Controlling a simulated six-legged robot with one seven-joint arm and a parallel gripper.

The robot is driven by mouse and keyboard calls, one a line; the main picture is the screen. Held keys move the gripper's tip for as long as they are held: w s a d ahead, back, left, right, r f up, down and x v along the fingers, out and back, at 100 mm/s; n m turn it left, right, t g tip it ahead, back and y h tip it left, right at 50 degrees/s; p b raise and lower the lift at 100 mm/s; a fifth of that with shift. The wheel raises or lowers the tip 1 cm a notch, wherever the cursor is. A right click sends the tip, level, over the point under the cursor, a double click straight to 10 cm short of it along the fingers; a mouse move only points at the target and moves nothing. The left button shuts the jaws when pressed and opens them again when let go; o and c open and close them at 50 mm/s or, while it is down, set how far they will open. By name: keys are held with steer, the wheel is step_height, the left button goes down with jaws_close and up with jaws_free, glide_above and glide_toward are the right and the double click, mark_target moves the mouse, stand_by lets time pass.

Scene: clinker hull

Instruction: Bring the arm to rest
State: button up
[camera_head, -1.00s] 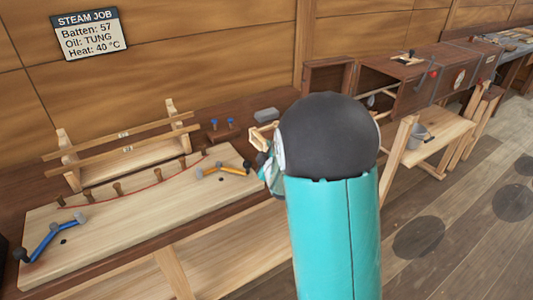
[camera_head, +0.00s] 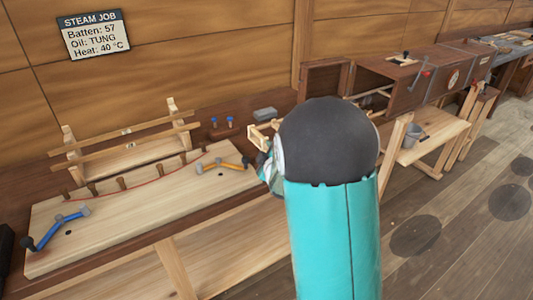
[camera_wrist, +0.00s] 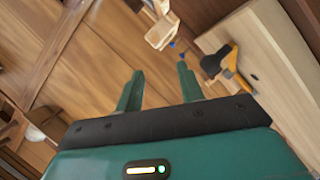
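My arm fills the middle of the head view, a teal link with a dark round joint, and hides most of my gripper. Part of the gripper (camera_head: 266,165) shows at the left edge of that joint. In the wrist view my gripper (camera_wrist: 158,82) has its two green fingers apart with nothing between them. It is held above and in front of the bench, clear of the things on it.
A pale board (camera_head: 110,226) on the bench bears a blue-handled clamp (camera_head: 57,231), an orange-handled clamp (camera_head: 222,164) and several pegs. A batten rack (camera_head: 125,150) stands behind. Open floor lies at right.

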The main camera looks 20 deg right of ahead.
steer(key=shift+s+r, duration=0.1)
steer(key=shift+r, duration=0.05)
steer(key=s+a+r+m+g+y, duration=0.1)
steer(key=s+a+r+m+g, duration=0.35)
steer(key=s, duration=0.65)
steer(key=s+a+r+m+g+y, duration=0.1)
steer(key=s+a+r+m+g, duration=0.15)
steer(key=s+a+r, duration=0.65)
steer(key=s+a+f+m+g+y, duration=0.1)
steer(key=s+f+m+g, duration=0.1)
steer(key=s, duration=1.3)
steer(key=shift+a+f+g, duration=0.3)
steer(key=shift+a+f, duration=0.05)
steer(key=shift+f, duration=0.35)
steer(key=shift+d, duration=0.1)
